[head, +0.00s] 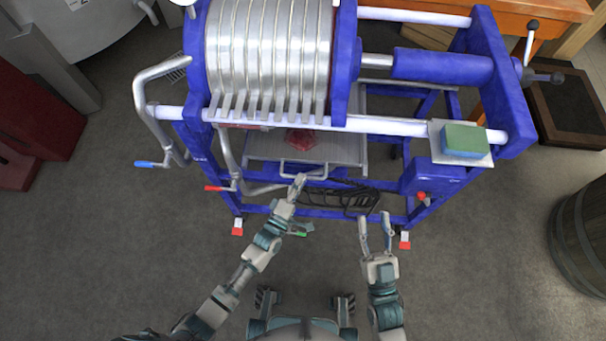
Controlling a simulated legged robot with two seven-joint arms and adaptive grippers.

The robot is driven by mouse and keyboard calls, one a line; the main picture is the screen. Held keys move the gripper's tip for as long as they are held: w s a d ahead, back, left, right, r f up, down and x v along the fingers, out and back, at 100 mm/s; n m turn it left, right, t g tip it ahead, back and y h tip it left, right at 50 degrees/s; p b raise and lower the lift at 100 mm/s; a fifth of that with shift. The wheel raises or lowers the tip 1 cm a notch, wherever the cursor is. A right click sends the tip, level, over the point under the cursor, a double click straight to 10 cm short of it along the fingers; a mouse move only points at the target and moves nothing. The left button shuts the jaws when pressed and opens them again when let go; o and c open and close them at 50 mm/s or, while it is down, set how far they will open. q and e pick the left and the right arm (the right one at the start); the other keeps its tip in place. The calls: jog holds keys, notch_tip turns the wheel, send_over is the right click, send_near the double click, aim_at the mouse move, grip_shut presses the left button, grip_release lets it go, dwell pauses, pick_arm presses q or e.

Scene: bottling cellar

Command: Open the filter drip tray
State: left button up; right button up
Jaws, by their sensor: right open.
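The filter drip tray (346,150) is a grey metal tray under the silver filter plates of the blue-framed press. A dark red patch (301,139) lies on it. Its pale bar handle (322,171) stands out at the front edge. My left gripper (298,178) is at the handle and overlaps its front bar from above. Its fingers look close together, but I cannot tell whether they are closed around the bar. My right gripper (375,219) is open and empty, in front of the press to the right of the handle.
Pipes with a blue-handled valve (148,164) and a red-handled valve (216,188) are at the left. A dark coiled hose (350,197) is below the tray. A green sponge (461,137) sits on the frame. A barrel (584,236) stands right.

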pick_arm(q)
jog(key=shift+x, duration=1.1)
pick_arm(e)
jog(key=shift+s+r+t, duration=0.25)
jog(key=shift+r+t, duration=0.2)
jog(key=shift+t, duration=0.05)
pick_arm(q)
grip_shut()
jog(key=shift+s, duration=0.15)
pick_arm(e)
jog(key=shift+w, duration=0.1)
